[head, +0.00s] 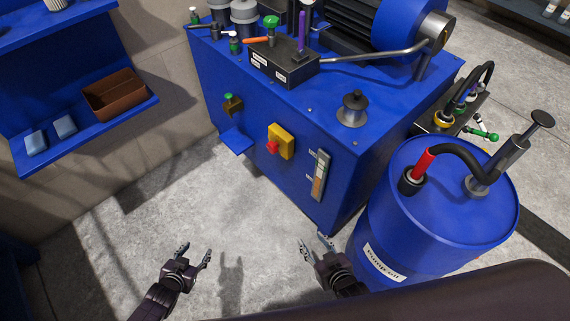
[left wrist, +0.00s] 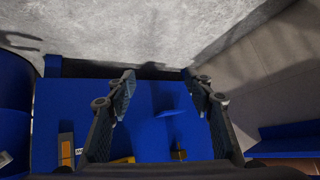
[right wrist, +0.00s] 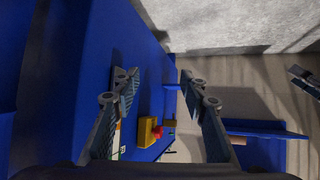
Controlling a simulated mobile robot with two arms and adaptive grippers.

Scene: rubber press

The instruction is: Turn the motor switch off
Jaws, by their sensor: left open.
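A yellow box with a red knob (head: 281,140), which looks like the motor switch, is on the front face of the blue machine (head: 330,130). It also shows in the right wrist view (right wrist: 147,130), and its yellow edge shows low in the left wrist view (left wrist: 123,160). Whether it is on or off I cannot tell. My left gripper (head: 196,252) is open and empty, below and left of the switch in the head view. My right gripper (head: 314,241) is open and empty, below and right of it. Neither touches the machine.
A brass valve with a green knob (head: 232,103) and a small blue ledge (head: 237,141) are left of the switch, a level gauge (head: 320,175) right. A blue oil drum (head: 440,210) stands at the right. A blue shelf (head: 100,122) holds a brown bin (head: 114,94). Grey floor is clear at left.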

